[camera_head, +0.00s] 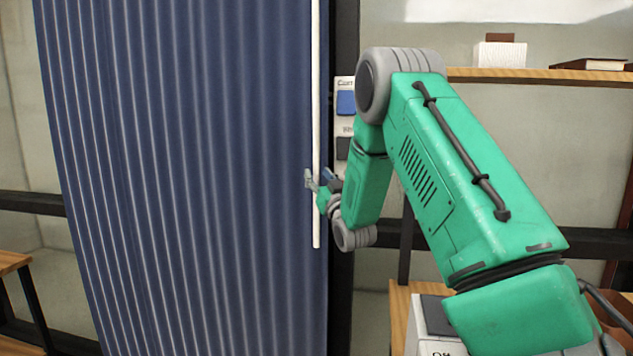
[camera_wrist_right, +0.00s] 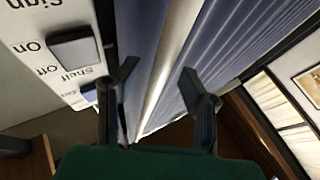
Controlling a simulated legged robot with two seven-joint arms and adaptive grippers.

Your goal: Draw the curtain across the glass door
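The dark blue pleated curtain (camera_head: 190,170) hangs across the left and middle of the head view and covers what is behind it. A long white rod (camera_head: 316,110) hangs upright along its right edge; it also shows in the right wrist view (camera_wrist_right: 165,75). My right gripper (camera_head: 313,183) is at the lower part of the rod. In the wrist view its two fingers (camera_wrist_right: 160,95) stand apart, with the rod and some curtain cloth between or behind them; I cannot tell whether either finger touches the rod. My left gripper is out of view.
A switch panel (camera_head: 345,112) with a blue and a dark switch is just right of the rod, partly behind my right arm. It shows close to the fingers in the wrist view (camera_wrist_right: 70,20). A wooden shelf (camera_head: 540,76) holds a white box and a book.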

